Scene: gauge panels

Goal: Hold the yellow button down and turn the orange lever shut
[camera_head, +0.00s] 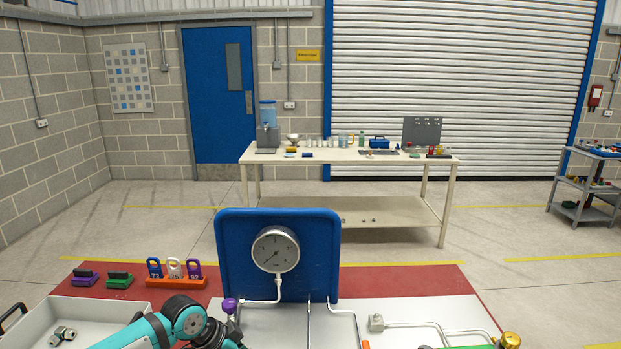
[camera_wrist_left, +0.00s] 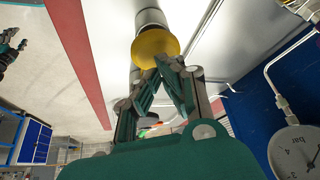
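In the left wrist view, the yellow button (camera_wrist_left: 155,47) is a round dome at the tips of my left gripper (camera_wrist_left: 170,68). The fingertips are together with nothing between them, touching the button or very close to it; I cannot tell which. In the head view only part of my left arm shows at the bottom. A small orange piece (camera_head: 366,344) at the bottom edge may be the end of the orange lever; the rest is out of frame. A dark jointed part (camera_wrist_left: 10,50) at the wrist view's left edge may be my right gripper, too small to read.
A blue panel (camera_head: 232,250) with a round gauge (camera_head: 276,250) stands on the bench. A purple knob (camera_head: 229,305), white pipes (camera_head: 415,324) and a gold knob (camera_head: 510,340) are around it. An orange tag rack (camera_head: 176,282) and a grey tray (camera_head: 95,308) are at left.

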